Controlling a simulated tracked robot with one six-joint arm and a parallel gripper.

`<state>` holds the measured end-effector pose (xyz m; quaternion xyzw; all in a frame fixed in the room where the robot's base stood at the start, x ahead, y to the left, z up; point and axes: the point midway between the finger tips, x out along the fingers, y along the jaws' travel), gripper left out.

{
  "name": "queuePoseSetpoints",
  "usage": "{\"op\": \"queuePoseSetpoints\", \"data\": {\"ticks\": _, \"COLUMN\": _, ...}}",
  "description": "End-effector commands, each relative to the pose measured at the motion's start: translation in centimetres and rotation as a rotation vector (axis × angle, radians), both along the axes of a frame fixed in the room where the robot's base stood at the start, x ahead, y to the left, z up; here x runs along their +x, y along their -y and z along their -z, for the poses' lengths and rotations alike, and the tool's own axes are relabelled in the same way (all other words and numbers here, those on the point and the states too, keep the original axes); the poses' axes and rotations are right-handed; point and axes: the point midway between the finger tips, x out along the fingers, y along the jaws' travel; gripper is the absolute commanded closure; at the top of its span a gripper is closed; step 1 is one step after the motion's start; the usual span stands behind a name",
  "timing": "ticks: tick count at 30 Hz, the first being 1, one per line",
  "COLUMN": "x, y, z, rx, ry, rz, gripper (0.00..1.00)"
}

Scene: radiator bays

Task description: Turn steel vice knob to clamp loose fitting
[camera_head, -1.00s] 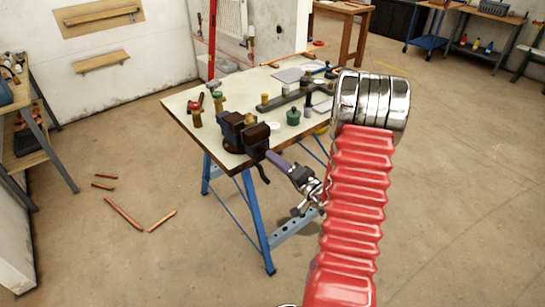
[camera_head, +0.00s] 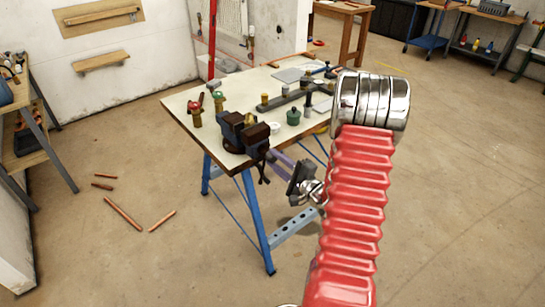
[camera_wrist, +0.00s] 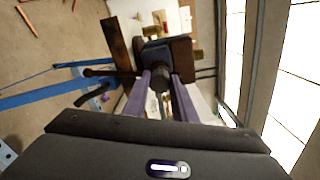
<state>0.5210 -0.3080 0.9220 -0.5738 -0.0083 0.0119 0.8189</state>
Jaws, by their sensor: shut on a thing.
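The dark vice (camera_head: 243,133) is mounted at the near edge of the workbench, its brown jaw block facing me. It also shows in the wrist view (camera_wrist: 168,52). My gripper (camera_head: 275,160) reaches it from the near side with two purple fingers. In the wrist view the fingers (camera_wrist: 162,85) are on either side of the dark grey vice knob (camera_wrist: 160,77) and shut on it. A dark bar (camera_wrist: 110,72) sticks out sideways by the knob. I cannot tell whether a fitting sits between the jaws.
The bench top (camera_head: 235,157) holds a red-handled valve (camera_head: 194,110), a green-topped brass fitting (camera_head: 217,100), a green pot (camera_head: 293,117) and a long dark bar fixture (camera_head: 285,96). Copper pipes (camera_head: 122,214) lie on the floor at left. My red arm covers the right of the bench.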

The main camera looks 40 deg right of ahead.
Motion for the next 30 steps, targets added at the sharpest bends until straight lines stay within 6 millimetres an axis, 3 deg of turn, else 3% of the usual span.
{"op": "queuePoseSetpoints", "data": {"ticks": 30, "x": -0.24, "y": 0.02, "z": 0.27, "rx": 0.806, "ry": -0.028, "rz": 0.006, "gripper": 1.00}}
